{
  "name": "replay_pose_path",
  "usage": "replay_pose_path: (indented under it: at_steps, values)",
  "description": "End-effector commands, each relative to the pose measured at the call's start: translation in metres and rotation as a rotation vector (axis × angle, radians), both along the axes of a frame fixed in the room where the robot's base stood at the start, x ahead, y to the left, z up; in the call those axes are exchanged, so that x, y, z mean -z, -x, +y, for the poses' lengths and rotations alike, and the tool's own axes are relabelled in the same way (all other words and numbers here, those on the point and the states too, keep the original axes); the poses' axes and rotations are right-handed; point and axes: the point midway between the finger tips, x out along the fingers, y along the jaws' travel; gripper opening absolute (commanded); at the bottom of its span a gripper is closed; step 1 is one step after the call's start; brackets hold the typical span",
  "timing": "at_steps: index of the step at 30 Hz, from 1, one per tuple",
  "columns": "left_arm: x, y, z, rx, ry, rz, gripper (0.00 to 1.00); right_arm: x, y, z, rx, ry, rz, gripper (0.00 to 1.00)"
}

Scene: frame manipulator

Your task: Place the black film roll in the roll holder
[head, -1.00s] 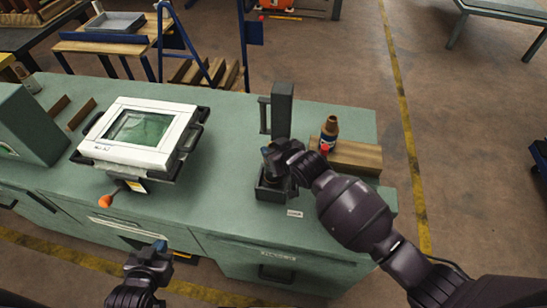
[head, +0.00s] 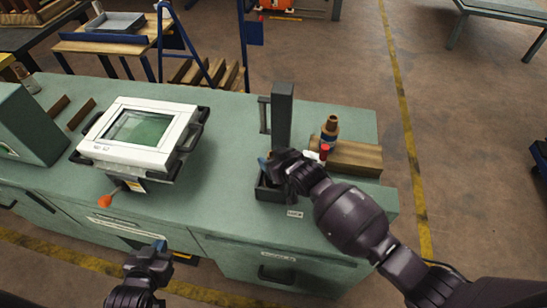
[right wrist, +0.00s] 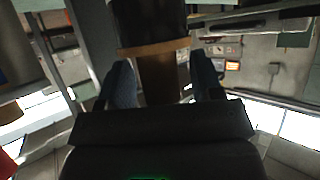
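The roll holder (head: 264,190) is a dark stand with a low base and a tall upright at the right end of the green bench. My right gripper (head: 274,163) is just above its base, in front of the upright. In the right wrist view, the black film roll (right wrist: 150,22) has a brown core (right wrist: 160,78). The core lies between the blue finger pads of my right gripper (right wrist: 163,85), with a narrow gap at the right pad, so the gripper looks open around it. The roll's seating is hidden. My left gripper (head: 160,249) is empty in front of the bench; its opening is unclear.
A white-framed machine with a green screen (head: 140,128) stands on the bench's left half. A brown bottle (head: 330,131) and a wooden block (head: 346,157) are just right of the holder. The green bench top (head: 225,165) is clear between machine and holder.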

Motion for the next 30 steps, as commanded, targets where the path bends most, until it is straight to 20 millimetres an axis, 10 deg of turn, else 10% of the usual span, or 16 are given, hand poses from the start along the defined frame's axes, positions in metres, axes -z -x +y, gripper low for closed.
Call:
replay_pose_path:
  at_steps: [11, 30]
  values:
    - [-0.003, 0.0, 0.0, 0.0, 0.0, 0.0, 0.0, -0.007, 0.006, -0.005, 0.001, 0.0, 0.0, 0.6]
    - [-0.006, 0.004, 0.001, -0.002, 0.0, 0.009, 0.0, -0.053, 0.076, -0.052, 0.001, 0.0, 0.0, 0.6]
